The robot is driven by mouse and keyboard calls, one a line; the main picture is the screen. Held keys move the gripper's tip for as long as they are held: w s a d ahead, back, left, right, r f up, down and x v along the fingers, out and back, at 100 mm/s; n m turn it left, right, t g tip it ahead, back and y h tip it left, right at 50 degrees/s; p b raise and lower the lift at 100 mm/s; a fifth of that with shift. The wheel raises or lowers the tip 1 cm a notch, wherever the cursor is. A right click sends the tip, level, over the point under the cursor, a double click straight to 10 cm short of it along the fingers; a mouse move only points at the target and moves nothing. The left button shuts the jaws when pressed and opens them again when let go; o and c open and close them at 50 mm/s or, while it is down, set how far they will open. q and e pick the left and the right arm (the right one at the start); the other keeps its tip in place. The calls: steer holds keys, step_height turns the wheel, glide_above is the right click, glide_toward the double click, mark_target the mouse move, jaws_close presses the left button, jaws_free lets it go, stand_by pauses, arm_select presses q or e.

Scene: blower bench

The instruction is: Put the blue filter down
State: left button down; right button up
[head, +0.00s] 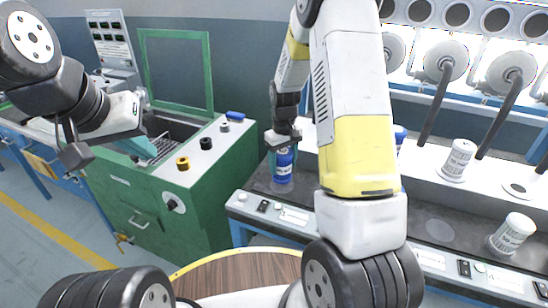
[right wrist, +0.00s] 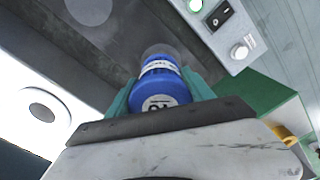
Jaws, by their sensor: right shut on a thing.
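The blue filter (head: 283,166) is a blue can with a white label band. It is upright over the dark strip of the bench, left of my right arm in the head view. My right gripper (head: 283,150) is shut on it from above. In the right wrist view, the blue filter (right wrist: 160,88) sits between the two teal fingers of the right gripper (right wrist: 162,92). I cannot tell whether its base touches the bench. My left gripper (head: 138,146) is over the green cabinet, far from the filter; its finger opening is unclear.
The green cabinet (head: 150,195) stands left of the bench, with yellow, black and grey rings and a blue piece (head: 235,115) on top. White filters (head: 458,160) stand on the bench at right, below hoses. A blue object (head: 400,134) is partly hidden behind my right arm.

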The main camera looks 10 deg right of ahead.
mark_target(283, 171)
steer(key=shift+s+f, duration=0.1)
steer(key=shift+f, duration=1.3)
steer(key=shift+f, duration=0.15)
steer(key=o, duration=1.6)
steer(key=shift+c, duration=0.2)
